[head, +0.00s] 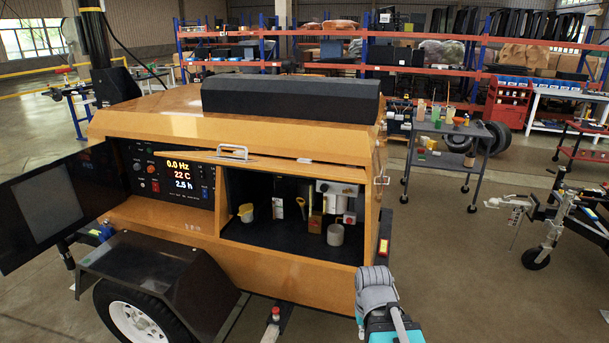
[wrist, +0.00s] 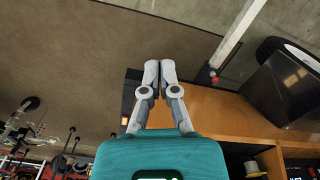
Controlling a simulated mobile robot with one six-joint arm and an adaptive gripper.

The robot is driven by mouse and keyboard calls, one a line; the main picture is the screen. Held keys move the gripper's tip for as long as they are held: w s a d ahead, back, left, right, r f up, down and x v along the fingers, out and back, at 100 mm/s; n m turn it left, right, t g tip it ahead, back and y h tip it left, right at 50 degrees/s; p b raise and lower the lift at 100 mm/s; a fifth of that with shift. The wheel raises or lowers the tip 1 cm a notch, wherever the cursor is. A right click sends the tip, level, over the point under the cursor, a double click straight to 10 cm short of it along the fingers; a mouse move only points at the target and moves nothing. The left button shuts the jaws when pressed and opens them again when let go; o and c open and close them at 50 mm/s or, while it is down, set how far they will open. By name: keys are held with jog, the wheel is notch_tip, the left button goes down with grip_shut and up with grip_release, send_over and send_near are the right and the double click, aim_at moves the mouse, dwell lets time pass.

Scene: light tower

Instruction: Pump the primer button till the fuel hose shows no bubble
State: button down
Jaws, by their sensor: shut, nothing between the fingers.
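The orange generator trailer (head: 285,262) has an open service compartment (head: 270,240) in its side. Inside at the right, a pale unit (head: 349,204) carries a small red part (head: 349,218). A grey cylinder (head: 335,235) is below it. I cannot tell which part is the primer button. The fuel hose and any bubble in it are too small to make out. My gripper (wrist: 160,65) is shut and empty in the wrist view, its fingertips together. It is outside the compartment, near the trailer's right end.
The lit control panel (head: 178,175) reads 0.0 Hz, 22 C and 2.5 h. Its dark door (head: 45,205) stands open at left. A black fender (head: 150,270) sticks out over the wheel. A grey cart (head: 455,135) stands behind. Open floor (head: 450,270) lies at right.

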aim_at(324, 189)
jog(key=w+d+r+n+t+h+b, duration=0.1)
jog(key=w+r+n+t+h, duration=0.25)
jog(key=w+n, duration=0.55)
jog(key=w+d+r+n+t+h+b, duration=0.15)
jog(key=w+n+t+h, duration=0.3)
jog(key=w, duration=0.85)
jog(key=w+a+r+n+t+y+b, duration=0.1)
jog(key=w+a+r+n+t, duration=0.3)
jog(key=w+a+n, duration=0.3)
jog(key=w+a+r+n+t+y, duration=0.1)
jog(key=w+a+r+n+t, duration=0.4)
jog(key=n, duration=0.7)
jog(key=w+a, duration=0.1)
jog(key=a, duration=0.1)
jog(key=shift+w+a+r+b, duration=0.2)
jog(key=shift+w+a+b, duration=0.1)
jog(key=shift+w+b, duration=0.05)
jog(key=shift+w, duration=0.1)
jog(key=x, duration=1.4)
jog(key=shift+a, duration=0.1)
